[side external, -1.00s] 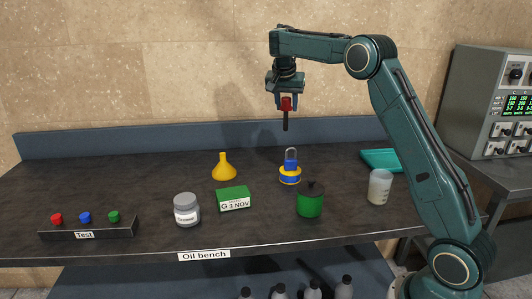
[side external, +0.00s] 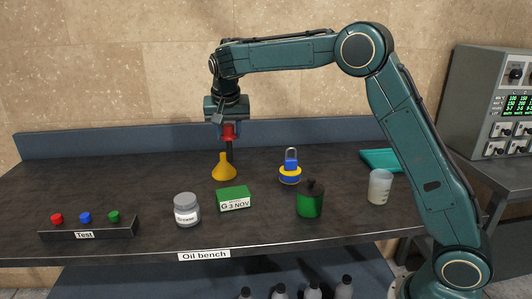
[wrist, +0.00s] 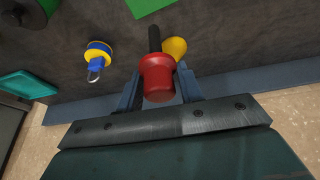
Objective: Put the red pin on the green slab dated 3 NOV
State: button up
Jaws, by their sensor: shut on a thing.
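My gripper (side external: 228,133) is shut on the red pin (side external: 229,130), which has a red head and a dark shaft pointing down. In the wrist view the red pin (wrist: 157,78) sits between the two fingers. In the side view the pin is in the air, its shaft overlapping the top of the yellow funnel; I cannot tell whether they touch. The green slab (side external: 234,194) lies on the bench, labelled "G" and "3 NOV" on its front face, nearer the front edge than the pin. A corner of the green slab (wrist: 147,6) shows at the top of the wrist view.
The yellow funnel (side external: 224,172) stands behind the slab. A grey jar (side external: 187,211) is left of the slab, a green pot (side external: 310,203) right. A blue and yellow padlock-like object (side external: 290,173), a cup (side external: 380,187), a teal tray (side external: 380,158) and a test rack (side external: 110,231) stand around.

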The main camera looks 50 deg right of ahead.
aim_at(231, 161)
jog(key=shift+f, duration=1)
jog(key=shift+f, duration=0.1)
jog(key=shift+f, duration=3.9)
jog(key=shift+f, duration=0.2)
jog(key=o, duration=1.1)
jog(key=shift+c, duration=0.2)
jog(key=shift+r, duration=0.15)
